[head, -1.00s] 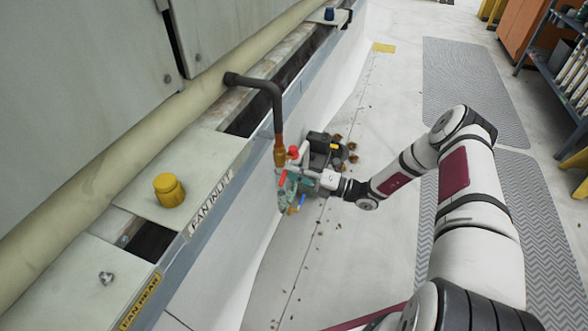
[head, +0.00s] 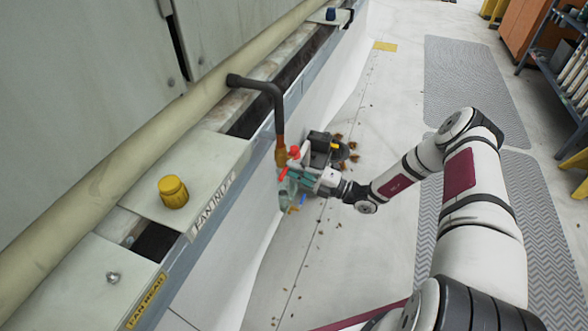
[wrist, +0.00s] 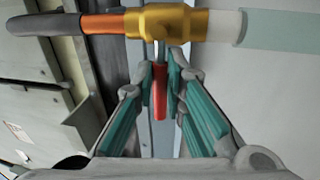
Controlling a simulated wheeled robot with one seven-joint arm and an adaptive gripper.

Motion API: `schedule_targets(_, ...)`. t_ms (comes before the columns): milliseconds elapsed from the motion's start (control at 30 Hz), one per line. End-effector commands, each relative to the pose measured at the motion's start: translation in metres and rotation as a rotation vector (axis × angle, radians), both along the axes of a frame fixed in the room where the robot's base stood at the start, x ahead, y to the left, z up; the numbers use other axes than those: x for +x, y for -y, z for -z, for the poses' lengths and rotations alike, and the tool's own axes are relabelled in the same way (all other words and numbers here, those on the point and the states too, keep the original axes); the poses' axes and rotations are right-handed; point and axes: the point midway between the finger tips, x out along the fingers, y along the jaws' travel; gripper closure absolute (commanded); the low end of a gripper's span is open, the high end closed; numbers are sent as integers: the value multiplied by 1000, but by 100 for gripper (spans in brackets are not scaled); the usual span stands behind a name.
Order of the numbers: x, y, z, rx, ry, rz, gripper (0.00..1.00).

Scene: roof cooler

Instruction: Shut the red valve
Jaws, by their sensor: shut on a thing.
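The red valve's lever (wrist: 159,92) shows in the wrist view between the two teal fingertips of my gripper (wrist: 159,83), which is shut on it. The lever points crosswise to the pipe, away from the brass valve body (wrist: 168,20).
A clear hose (wrist: 280,31) continues from the brass body. The pipe comes off a long beige pipe (head: 120,142) along the cabinet. A yellow knob (head: 173,192) stands on the ledge at left. The floor at right has grey mats (head: 470,85) and some open room.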

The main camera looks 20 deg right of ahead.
Motion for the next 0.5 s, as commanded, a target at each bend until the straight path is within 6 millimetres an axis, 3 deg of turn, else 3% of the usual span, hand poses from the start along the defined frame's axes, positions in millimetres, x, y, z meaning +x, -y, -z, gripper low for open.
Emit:
schedule_targets(167, -1, 2, 1, 0, -4, 2, 100)
schedule_targets(200, -1, 1, 1, 0, -4, 2, 79)
schedule_targets(267, -1, 1, 1, 1, -3, 3, 68)
schedule_targets(500, 0, 1, 0, 1, -1, 1, 68)
